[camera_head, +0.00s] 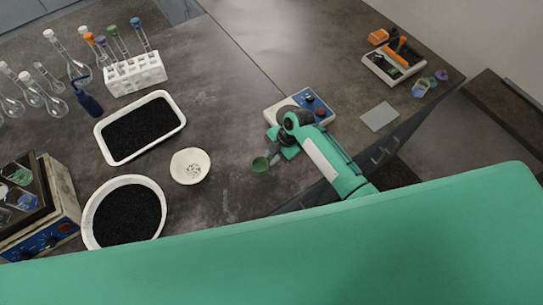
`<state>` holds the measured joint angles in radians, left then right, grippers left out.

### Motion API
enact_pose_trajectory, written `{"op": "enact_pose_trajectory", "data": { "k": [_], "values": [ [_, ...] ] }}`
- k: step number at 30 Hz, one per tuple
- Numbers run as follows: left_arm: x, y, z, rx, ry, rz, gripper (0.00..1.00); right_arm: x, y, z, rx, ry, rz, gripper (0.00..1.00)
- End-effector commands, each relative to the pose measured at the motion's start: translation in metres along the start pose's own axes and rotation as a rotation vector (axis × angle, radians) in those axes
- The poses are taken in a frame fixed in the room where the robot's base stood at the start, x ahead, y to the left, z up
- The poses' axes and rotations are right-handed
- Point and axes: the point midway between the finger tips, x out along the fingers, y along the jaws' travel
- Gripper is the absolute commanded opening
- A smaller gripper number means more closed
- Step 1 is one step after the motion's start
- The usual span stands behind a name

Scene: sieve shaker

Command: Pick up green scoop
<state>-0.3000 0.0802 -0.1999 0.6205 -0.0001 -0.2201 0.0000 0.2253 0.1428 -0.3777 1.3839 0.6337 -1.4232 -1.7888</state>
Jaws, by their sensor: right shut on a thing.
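The green scoop (261,164) is in the middle of the head view, above or on the dark bench; its height over the surface is hard to tell. Its bowl points left and its handle runs right into my right gripper (277,153). My right gripper is shut on the scoop's handle, and its fingers are partly hidden by the arm. My left gripper is not in view.
A white scale (316,104) stands just behind my right gripper. A small white dish (190,166), a white tray (106,144) and a round bowl (89,222) of black grains lie left. A tube rack (134,75) and flasks stand farther back.

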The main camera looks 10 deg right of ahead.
Motion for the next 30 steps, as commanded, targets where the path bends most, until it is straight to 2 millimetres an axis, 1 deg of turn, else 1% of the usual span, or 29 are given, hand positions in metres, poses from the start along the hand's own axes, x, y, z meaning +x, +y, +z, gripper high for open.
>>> {"op": "enact_pose_trajectory", "data": {
  "k": [1,5,14,19,20,22,23,24,27,30],
  "values": [
    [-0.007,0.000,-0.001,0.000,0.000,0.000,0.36,-0.007,0.002,-0.003,-0.001,-0.001,0.001,0.00],
    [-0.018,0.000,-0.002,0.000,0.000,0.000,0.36,-0.020,0.004,-0.007,-0.001,-0.001,0.001,0.00],
    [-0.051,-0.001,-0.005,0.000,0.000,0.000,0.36,-0.055,0.012,-0.022,-0.001,-0.001,0.001,0.00],
    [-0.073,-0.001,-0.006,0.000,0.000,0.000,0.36,-0.079,0.017,-0.032,-0.002,-0.001,0.000,0.00],
    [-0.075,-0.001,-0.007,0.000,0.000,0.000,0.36,-0.085,0.019,-0.034,-0.003,-0.002,0.001,0.00],
    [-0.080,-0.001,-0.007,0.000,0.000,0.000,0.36,-0.103,0.023,-0.041,-0.006,-0.003,0.003,0.00],
    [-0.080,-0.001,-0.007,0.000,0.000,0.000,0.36,-0.108,0.024,-0.044,-0.005,-0.002,0.004,0.00],
    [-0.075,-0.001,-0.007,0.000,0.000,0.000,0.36,-0.115,0.026,-0.046,-0.007,-0.003,0.005,0.00],
    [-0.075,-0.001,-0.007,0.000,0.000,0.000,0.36,-0.136,0.030,-0.056,-0.005,-0.002,0.003,0.00],
    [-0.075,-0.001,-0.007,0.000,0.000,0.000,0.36,-0.153,0.034,-0.063,-0.005,-0.002,0.002,0.00]
  ]
}}
